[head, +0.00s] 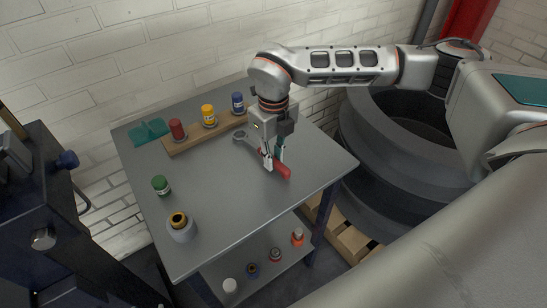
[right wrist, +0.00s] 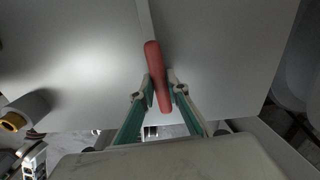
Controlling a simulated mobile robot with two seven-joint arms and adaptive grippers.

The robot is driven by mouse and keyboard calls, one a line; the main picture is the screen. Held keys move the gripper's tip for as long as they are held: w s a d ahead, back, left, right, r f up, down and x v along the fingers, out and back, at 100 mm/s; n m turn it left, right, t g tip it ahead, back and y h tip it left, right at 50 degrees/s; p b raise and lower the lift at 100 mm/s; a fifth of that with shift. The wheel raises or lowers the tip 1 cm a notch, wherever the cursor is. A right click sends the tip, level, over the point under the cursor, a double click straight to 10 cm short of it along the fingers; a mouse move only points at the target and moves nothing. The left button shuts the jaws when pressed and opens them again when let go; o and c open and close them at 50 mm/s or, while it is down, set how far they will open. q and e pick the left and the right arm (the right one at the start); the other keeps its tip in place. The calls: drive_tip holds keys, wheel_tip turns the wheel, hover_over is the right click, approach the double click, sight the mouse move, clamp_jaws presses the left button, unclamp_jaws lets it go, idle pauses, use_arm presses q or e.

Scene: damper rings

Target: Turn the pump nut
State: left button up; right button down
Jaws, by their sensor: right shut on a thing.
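A wrench with a grey metal head (head: 240,137) and a red handle (head: 284,171) is at the right part of the grey table. My right gripper (head: 268,163) is shut on the red handle, which also shows between the fingers in the right wrist view (right wrist: 154,62). I cannot tell whether the wrench touches the tabletop. A grey cylinder (head: 181,233) with a brass-coloured ring (head: 178,219) on top stands at the table's front left. I cannot tell whether this ring is the pump nut. My left gripper is out of view.
A wooden rack (head: 188,145) with red, yellow and blue capped jars stands at the table's back. A green jar (head: 160,185) and a teal tray (head: 150,131) are on the left. A dark machine (head: 45,190) stands left of the table. The table's middle is clear.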

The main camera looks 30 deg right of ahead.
drive_tip(key=shift+r+p, duration=1.65)
drive_tip(key=shift+r, duration=1.05)
